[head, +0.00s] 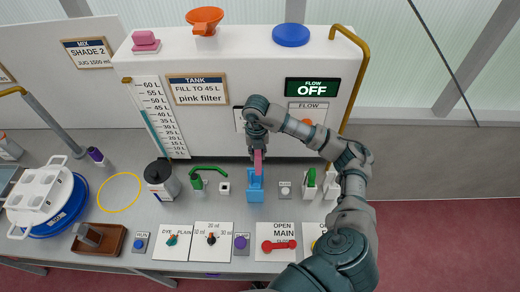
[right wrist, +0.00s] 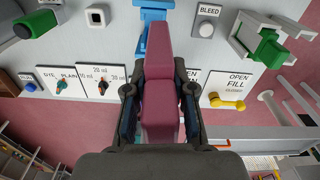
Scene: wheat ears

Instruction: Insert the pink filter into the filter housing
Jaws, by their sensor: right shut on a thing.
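The pink filter (head: 258,163) is a long pink block held upright in my right gripper (head: 257,150). In the right wrist view the filter (right wrist: 160,90) sits between the two dark fingers of the gripper (right wrist: 158,95), which are shut on it. The blue filter housing (head: 256,187) stands on the bench, and the filter's lower end is right at its top in the head view. I cannot tell whether the end is inside or just above or behind it. In the right wrist view the housing (right wrist: 141,42) is partly hidden behind the filter. My left gripper is not in view.
The white tank (head: 240,78) stands behind, with a filter sign (head: 197,90). The bleed button (head: 285,190) and a green-handled valve (head: 311,178) are to the right. A white square socket (head: 224,188) and a green pipe (head: 208,169) are to the left. Labelled control plates line the front.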

